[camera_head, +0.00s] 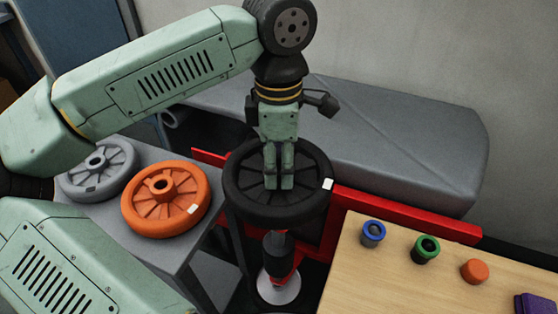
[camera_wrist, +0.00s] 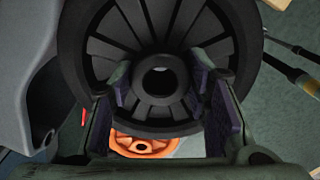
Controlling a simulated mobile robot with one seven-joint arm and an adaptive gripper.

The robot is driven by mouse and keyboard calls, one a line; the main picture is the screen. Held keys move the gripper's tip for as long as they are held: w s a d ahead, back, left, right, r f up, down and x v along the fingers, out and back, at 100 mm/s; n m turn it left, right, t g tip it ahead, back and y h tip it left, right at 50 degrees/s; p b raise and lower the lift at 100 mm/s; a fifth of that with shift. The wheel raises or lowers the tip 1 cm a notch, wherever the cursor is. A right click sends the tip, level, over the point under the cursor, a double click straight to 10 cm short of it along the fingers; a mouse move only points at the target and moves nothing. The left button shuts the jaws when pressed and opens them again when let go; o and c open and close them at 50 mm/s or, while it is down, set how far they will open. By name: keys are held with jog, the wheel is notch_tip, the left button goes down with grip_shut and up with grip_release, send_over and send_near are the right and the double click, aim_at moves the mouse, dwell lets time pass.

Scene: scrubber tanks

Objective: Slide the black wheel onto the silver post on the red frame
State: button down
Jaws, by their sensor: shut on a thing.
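The black wheel (camera_head: 240,203) has a spoked face and a small white patch on its rim. My gripper (camera_head: 279,186) is shut on its hub from above and holds it over part of the red frame (camera_head: 405,214). In the wrist view the wheel (camera_wrist: 100,62) fills the upper middle, with a finger on either side of its hub and the centre hole between them. Below the wheel in the head view is a black cylinder over a silver disc-shaped part (camera_head: 279,288). I cannot clearly make out the silver post; the wheel hides part of the frame.
A grey stand (camera_head: 150,243) at left carries an orange wheel (camera_head: 133,207) and a grey wheel (camera_head: 115,182). A wooden table (camera_head: 385,280) at right holds blue, green and orange small parts and a purple item. A large grey tank (camera_head: 400,135) lies behind the frame.

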dwell(0.4)
jog(key=shift+f+b, duration=0.5)
jog(key=shift+b, duration=0.1)
jog(key=shift+f, duration=0.2)
jog(key=shift+f+b, duration=0.7)
jog(key=shift+b, duration=0.15)
jog(key=shift+f+b, duration=1.6)
dwell(1.0)
jog(key=shift+f+b, duration=0.5)
jog(key=shift+b, duration=0.45)
dwell(2.4)
